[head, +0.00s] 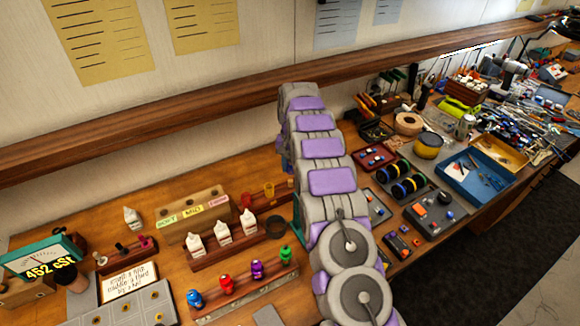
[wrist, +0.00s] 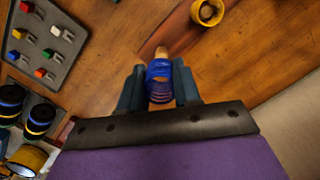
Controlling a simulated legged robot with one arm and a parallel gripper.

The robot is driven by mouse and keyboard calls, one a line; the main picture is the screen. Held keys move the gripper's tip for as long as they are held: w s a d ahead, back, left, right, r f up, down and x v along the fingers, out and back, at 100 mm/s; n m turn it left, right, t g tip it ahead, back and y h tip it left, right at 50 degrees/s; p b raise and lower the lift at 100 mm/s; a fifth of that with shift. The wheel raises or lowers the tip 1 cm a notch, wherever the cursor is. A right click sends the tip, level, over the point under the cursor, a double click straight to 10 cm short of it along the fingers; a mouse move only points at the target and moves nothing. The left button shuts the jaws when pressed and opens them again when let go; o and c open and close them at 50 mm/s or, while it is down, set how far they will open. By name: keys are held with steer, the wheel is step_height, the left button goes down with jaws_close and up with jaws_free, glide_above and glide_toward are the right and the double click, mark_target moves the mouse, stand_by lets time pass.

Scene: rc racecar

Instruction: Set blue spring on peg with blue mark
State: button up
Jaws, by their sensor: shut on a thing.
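In the wrist view my gripper (wrist: 159,88) is shut on the blue spring (wrist: 159,72), a coil held between the two dark teal fingertips. A tan rounded end (wrist: 161,52) shows at the far end of the coil; I cannot tell whether it is inside the spring or beyond it. In the head view my arm covers the gripper and the spring. No peg with a blue mark can be made out clearly. A grey tray (wrist: 72,20) at the upper left of the wrist view holds small coloured blocks, one of them blue (wrist: 47,54).
A rack (head: 245,297) with blue, red, purple and green pieces stands left of my arm. White bottles (head: 222,235) stand behind it. Blue-ringed black cylinders (head: 408,186) lie right of my arm. A yellow cup (wrist: 208,12) is at the wrist view's top.

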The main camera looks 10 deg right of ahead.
mark_target(290, 181)
steer(key=shift+d, duration=0.15)
steer(key=shift+r+p, duration=0.1)
steer(key=shift+p, duration=0.2)
steer(key=shift+a+f, duration=0.2)
steer(key=shift+f, duration=0.35)
steer(key=shift+a+f, duration=0.15)
steer(key=shift+f, duration=0.35)
steer(key=shift+d+f, duration=0.15)
steer(key=shift+f, duration=0.5)
steer(key=shift+s+r, duration=0.1)
steer(key=shift+r, duration=0.05)
steer(key=shift+f, duration=0.4)
steer(key=shift+f, duration=0.35)
steer(key=shift+f, duration=1.35)
